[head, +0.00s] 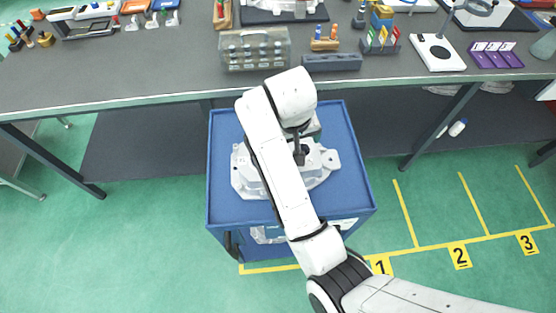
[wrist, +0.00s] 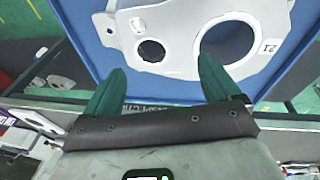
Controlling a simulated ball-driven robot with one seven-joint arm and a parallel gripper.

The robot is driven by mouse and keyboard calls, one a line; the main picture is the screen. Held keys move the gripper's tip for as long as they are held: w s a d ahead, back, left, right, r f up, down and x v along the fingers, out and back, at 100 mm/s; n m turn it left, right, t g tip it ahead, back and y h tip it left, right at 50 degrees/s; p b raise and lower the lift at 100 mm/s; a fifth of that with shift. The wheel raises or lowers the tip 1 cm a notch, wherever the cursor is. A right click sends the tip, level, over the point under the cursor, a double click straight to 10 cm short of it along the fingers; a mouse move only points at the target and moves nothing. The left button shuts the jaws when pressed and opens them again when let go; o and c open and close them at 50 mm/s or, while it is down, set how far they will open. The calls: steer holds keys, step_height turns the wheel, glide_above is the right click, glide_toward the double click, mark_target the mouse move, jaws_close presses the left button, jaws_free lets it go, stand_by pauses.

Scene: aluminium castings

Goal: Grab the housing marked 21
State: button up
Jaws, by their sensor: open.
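The housing marked 21 (wrist: 185,30) is a pale grey casting with one large and one small round opening. It lies on the blue top of a cart, and its number label shows at the right in the wrist view. In the head view the casting (head: 246,181) is partly hidden behind my arm, and its number cannot be read. My gripper (wrist: 157,80) is open, with two green fingers apart and pointing toward the housing.
The blue cart (head: 221,140) has a raised rim, and another pale casting (head: 266,235) shows on its lower level. Behind it stands a long grey workbench (head: 150,75) with a clear case (head: 254,49), a dark block (head: 332,62) and tools. Green floor with numbered yellow bays is free at right.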

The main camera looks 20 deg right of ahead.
steer(key=a, duration=0.2)
steer(key=w+a, duration=0.1)
steer(key=shift+a+r+g, duration=0.2)
steer(key=shift+r+g, duration=0.1)
steer(key=shift+w+a+f, duration=0.1)
steer(key=shift+a+f, duration=0.05)
steer(key=shift+a, duration=0.05)
steer(key=f, duration=0.3)
steer(key=d+f+p, duration=0.1)
steer(key=f, duration=0.2)
steer(key=d+f, duration=0.1)
steer(key=f, duration=0.3)
steer(key=shift+w+f+p, duration=0.1)
steer(key=shift+w+p, duration=0.2)
steer(key=shift+w, duration=0.1)
jaws_close()
